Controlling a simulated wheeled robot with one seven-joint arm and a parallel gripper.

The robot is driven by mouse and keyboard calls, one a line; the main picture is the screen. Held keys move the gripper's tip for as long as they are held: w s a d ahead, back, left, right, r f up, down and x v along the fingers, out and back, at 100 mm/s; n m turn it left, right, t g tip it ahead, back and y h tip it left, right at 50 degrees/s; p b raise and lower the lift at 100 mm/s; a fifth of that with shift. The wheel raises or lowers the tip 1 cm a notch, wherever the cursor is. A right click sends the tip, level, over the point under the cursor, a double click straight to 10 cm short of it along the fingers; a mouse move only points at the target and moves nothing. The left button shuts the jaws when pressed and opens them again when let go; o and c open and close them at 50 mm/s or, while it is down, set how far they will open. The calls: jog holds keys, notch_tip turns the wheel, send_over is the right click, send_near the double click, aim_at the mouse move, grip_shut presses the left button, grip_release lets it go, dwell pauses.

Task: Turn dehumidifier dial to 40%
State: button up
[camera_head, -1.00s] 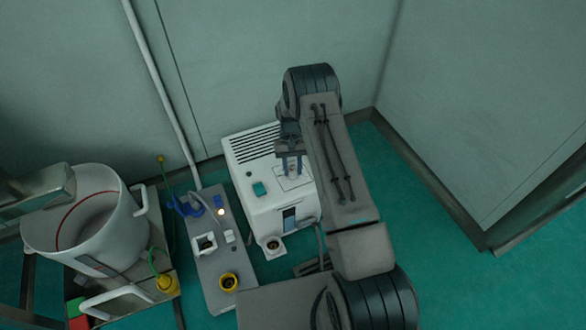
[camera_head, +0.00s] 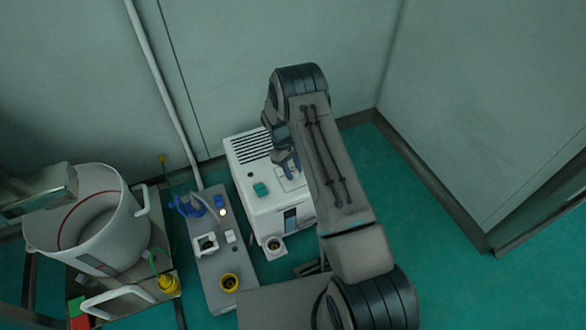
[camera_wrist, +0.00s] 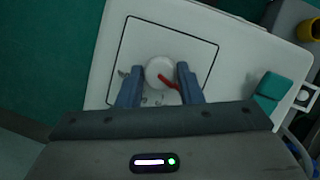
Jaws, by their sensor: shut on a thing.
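The dehumidifier is a white box (camera_head: 268,208) with a slotted top, standing on the green floor. Its dial (camera_wrist: 158,72) is a round white knob with a red pointer, inside a black-outlined square panel in the wrist view. The red pointer slants toward the lower right of that view. Small marks sit left of and below the dial, too small to read. My gripper (camera_wrist: 160,70) is shut on the dial, with one blue-grey finger on each side. In the head view my gripper (camera_head: 289,165) is over the box's top, and my arm hides the dial.
A teal block (camera_head: 261,189) sits on the box beside the panel. A grey control board (camera_head: 215,270) with a yellow-ringed knob (camera_head: 229,283) lies to the left. A large white pot (camera_head: 95,225) is farther left. Walls stand behind and right; green floor is open at right.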

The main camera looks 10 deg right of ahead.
dwell(0.4)
jog(key=o, duration=1)
jog(key=p+v, duration=0.3)
jog(key=v, duration=1)
jog(key=shift+w+a+r, duration=0.15)
jog(key=shift+r, duration=0.2)
